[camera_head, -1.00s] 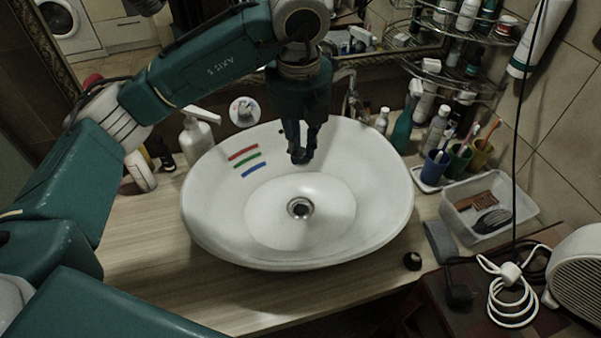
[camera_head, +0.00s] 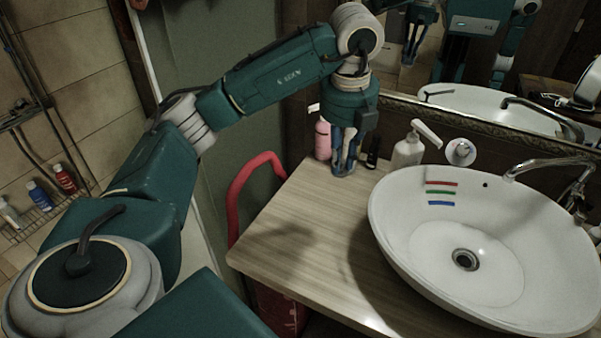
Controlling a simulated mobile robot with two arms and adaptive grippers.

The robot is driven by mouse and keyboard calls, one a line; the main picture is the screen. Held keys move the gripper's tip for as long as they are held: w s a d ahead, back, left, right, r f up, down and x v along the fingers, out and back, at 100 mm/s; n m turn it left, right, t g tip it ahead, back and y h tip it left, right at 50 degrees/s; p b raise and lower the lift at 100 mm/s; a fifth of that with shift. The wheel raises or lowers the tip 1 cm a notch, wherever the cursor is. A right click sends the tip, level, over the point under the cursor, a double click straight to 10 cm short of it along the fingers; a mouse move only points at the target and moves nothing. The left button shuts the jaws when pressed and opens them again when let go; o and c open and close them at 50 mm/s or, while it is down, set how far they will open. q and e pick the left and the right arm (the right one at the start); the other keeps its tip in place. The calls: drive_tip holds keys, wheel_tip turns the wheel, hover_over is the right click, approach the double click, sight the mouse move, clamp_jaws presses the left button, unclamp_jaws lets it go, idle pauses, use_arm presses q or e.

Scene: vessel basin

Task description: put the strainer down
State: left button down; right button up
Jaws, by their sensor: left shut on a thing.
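My left gripper (camera_head: 344,170) is shut, pointing down over the back left part of the wooden counter (camera_head: 310,245), left of the basin. It holds the strainer, which is too small and too hidden between the fingers to make out. I cannot tell whether it touches the counter. The white basin (camera_head: 400,222) stands at the right, with a metal drain (camera_head: 466,259) at its bottom. My right gripper is not in view as itself.
A pink bottle (camera_head: 323,140) and a small dark bottle (camera_head: 373,153) stand close to the left gripper. A white pump bottle (camera_head: 407,152) and a faucet (camera_head: 545,164) are behind the basin. The counter's front left is clear. A red curved object (camera_head: 240,185) is beside its left edge.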

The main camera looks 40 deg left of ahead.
use_arm(q)
drive_tip(key=shift+s+a+f, duration=0.45)
drive_tip(key=shift+s+a, duration=0.1)
drive_tip(key=shift+a, duration=0.1)
wheel_tip(320, 180, down, 14)
drive_tip(key=shift+w+f, duration=0.1)
drive_tip(key=shift+f, duration=0.05)
wheel_tip(320, 180, down, 5)
drive_tip(key=shift+r+p, duration=0.1)
drive_tip(key=shift+p, duration=0.4)
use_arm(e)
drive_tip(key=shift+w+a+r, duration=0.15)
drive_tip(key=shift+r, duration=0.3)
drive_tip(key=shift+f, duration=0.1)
use_arm(q)
drive_tip(key=c, duration=2)
unclamp_jaws()
drive_tip(key=shift+f, duration=0.2)
drive_tip(key=o, duration=0.3)
drive_tip(key=shift+o, duration=0.2)
